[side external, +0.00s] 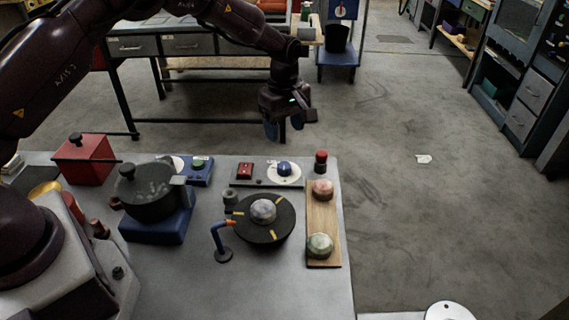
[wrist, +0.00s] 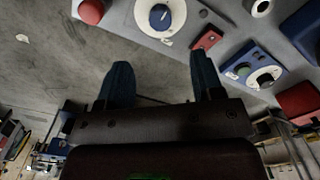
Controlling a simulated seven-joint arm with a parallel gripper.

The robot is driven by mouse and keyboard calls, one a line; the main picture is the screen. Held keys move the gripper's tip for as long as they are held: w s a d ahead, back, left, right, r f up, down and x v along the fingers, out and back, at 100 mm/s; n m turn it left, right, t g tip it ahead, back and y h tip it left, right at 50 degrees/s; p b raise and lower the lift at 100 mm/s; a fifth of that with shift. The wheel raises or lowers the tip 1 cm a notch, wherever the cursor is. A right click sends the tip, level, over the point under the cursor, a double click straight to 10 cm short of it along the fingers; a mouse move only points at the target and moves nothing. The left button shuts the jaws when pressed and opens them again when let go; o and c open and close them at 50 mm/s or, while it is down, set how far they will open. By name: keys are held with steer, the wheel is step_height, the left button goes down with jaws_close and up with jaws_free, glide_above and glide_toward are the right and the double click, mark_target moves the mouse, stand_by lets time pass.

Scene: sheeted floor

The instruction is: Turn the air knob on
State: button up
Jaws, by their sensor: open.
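A blue knob (side external: 284,168) sits on a round white dial (side external: 284,178) on a grey panel near the bench's back edge; the knob also shows at the top of the wrist view (wrist: 159,15). A green knob (side external: 198,163) sits on a blue box (side external: 203,179) to its left; the box also shows at right in the wrist view (wrist: 238,58). I see no readable label telling which is the air knob. My gripper (side external: 284,131) hangs above and behind the blue knob, beyond the bench edge. Its fingers are spread and empty in the wrist view (wrist: 159,62).
A red switch (side external: 244,170) and a red-topped post (side external: 320,161) flank the white dial. In front are a black turntable (side external: 264,232) with a ball, a wooden board (side external: 324,218), a blue bent tube (side external: 219,242) and a black pot (side external: 151,198).

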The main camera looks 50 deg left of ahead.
mark_target(285, 165)
step_height(285, 165, down, 11)
steer(key=shift+f, duration=0.1)
stand_by(0.3)
steer(key=c, duration=0.9)
